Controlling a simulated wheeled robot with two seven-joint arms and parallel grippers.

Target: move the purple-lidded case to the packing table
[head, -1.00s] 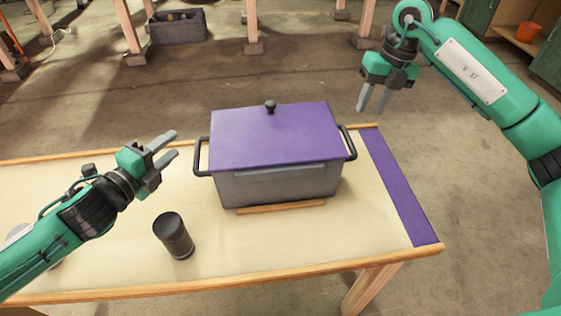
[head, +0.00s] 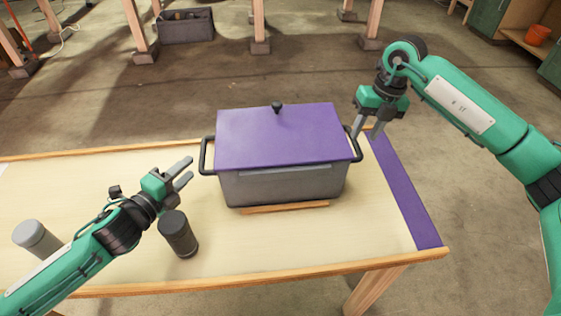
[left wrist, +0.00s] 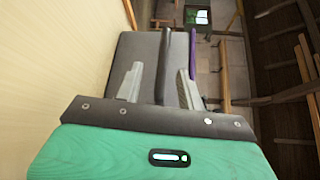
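The grey case with a purple lid (head: 280,135) and a dark knob stands upright on the light wooden table (head: 120,175). It has a dark handle on each end. My left gripper (head: 187,173) is open and empty, just left of the left handle (head: 205,156). In the left wrist view the handle (left wrist: 164,65) appears between the two spread fingers (left wrist: 158,88), with the case's grey side (left wrist: 135,60) beyond. My right gripper (head: 367,130) is open, pointing down at the right handle (head: 357,140). Whether its fingers straddle that handle I cannot tell.
A dark cylinder (head: 178,235) stands close beside my left gripper. A grey-topped cylinder (head: 36,238) stands at the far left, partly behind my left arm. A wooden strip (head: 285,208) lies before the case. A purple band (head: 405,195) marks the table's right end.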

